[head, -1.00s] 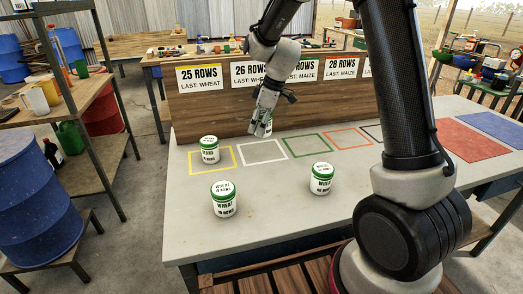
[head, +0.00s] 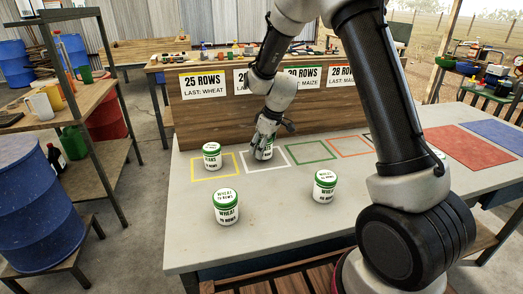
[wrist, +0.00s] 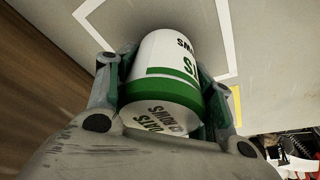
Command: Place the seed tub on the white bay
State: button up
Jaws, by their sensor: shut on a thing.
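The seed tub (head: 264,151), white with a green band, is between the fingers of my gripper (head: 266,141). The wrist view shows the tub (wrist: 165,62) tilted in the picture, with printed lettering and a finger on either side. The white bay (head: 270,169) is a white outline on the grey table, and the tub is over or within it. The bay's outline (wrist: 224,40) also shows around the tub in the wrist view. I cannot tell whether the tub's base touches the table.
A green-lidded tub (head: 212,157) stands in the yellow bay (head: 195,180). Two more tubs, one at front left (head: 226,207) and one at front right (head: 325,187), stand on the table (head: 275,225). A wooden board (head: 215,115) with row signs rises behind the bays. The green bay (head: 312,162) is empty.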

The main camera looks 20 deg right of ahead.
jog(key=shift+f, duration=0.55)
jog(key=shift+f, duration=0.15)
jog(key=o, duration=1.2)
jog(key=shift+c, duration=0.2)
jog(key=v, duration=1.2)
jog(key=shift+s+d+r, duration=0.1)
jog(key=shift+s+r, duration=0.05)
jog(key=shift+r, duration=0.15)
jog(key=s+d+r+m, duration=0.3)
jog(key=s+d+r, duration=0.1)
jog(key=s, duration=0.6)
jog(key=s+d+r+m+t+h, duration=0.1)
jog(key=s+d+r+m, duration=0.2)
jog(key=s, duration=0.8)
jog(key=s+d+r+m+h, duration=0.1)
jog(key=s+d+r+m, duration=0.2)
jog(key=s, duration=0.7)
notch_tip(320, 180, up, 3)
jog(key=d, duration=0.3)
jog(key=shift+s+f+t, duration=0.25)
jog(key=shift+s+t, duration=0.15)
